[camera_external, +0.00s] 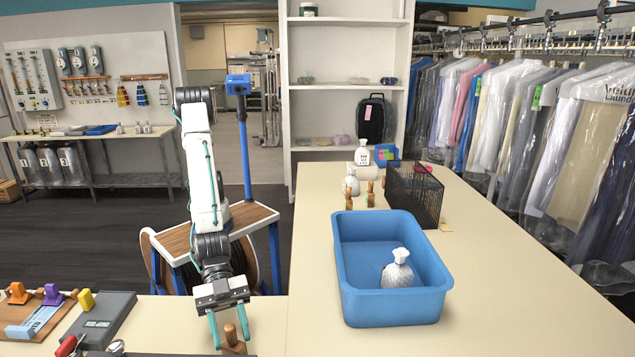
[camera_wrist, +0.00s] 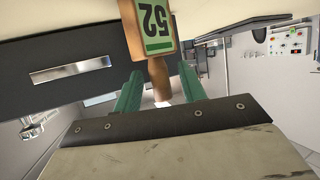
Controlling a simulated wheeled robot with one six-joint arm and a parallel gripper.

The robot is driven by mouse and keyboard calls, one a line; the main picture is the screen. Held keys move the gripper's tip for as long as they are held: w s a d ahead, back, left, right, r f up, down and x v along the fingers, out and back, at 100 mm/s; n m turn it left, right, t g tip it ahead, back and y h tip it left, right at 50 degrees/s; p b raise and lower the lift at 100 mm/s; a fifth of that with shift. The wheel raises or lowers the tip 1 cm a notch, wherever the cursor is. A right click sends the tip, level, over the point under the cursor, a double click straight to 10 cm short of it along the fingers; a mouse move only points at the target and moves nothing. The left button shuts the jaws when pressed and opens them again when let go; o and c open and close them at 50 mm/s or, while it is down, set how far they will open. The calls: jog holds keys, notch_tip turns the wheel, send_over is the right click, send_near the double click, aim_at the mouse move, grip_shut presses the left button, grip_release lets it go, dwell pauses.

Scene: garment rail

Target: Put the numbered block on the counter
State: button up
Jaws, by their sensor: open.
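The numbered block (camera_wrist: 148,28) shows in the wrist view as a wooden block with a green label reading "52", upside down, and a round wooden handle. In the external view the block (camera_external: 232,348) is at the bottom edge, its handle upright. My gripper (camera_external: 229,326) is open, pointing down, with its green fingers on either side of the handle. In the wrist view my gripper (camera_wrist: 160,90) also has the handle between its fingers, with gaps beside it. The cream counter (camera_external: 318,285) runs along the middle and right.
A blue tub (camera_external: 440,291) with a white tied bag (camera_external: 397,270) stands on the counter to the right. A black mesh basket (camera_external: 414,195) and several wooden pegs stand behind it. A dark grey device (camera_external: 98,320) and a board with coloured clips lie left of my gripper.

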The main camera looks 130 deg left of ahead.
jog(key=s+a+r+n+g+y, duration=0.15)
jog(key=s+a+r, duration=0.35)
jog(key=s+a, duration=0.55)
jog(key=s+a+r+g+y, duration=0.1)
jog(key=s+a+r+g, duration=0.25)
jog(key=s+a, duration=0.7)
jog(key=s+a+n+g+y, duration=0.1)
jog(key=s+a+g, duration=0.2)
jog(key=s, duration=1.1)
jog(key=s+a+n+g+y, duration=0.1)
jog(key=s+a, duration=0.6)
jog(key=s, duration=0.7)
jog(key=shift+a+r+n+g+y, duration=0.2)
jog(key=shift+a+n+g+y, duration=0.2)
jog(key=shift+g, duration=0.7)
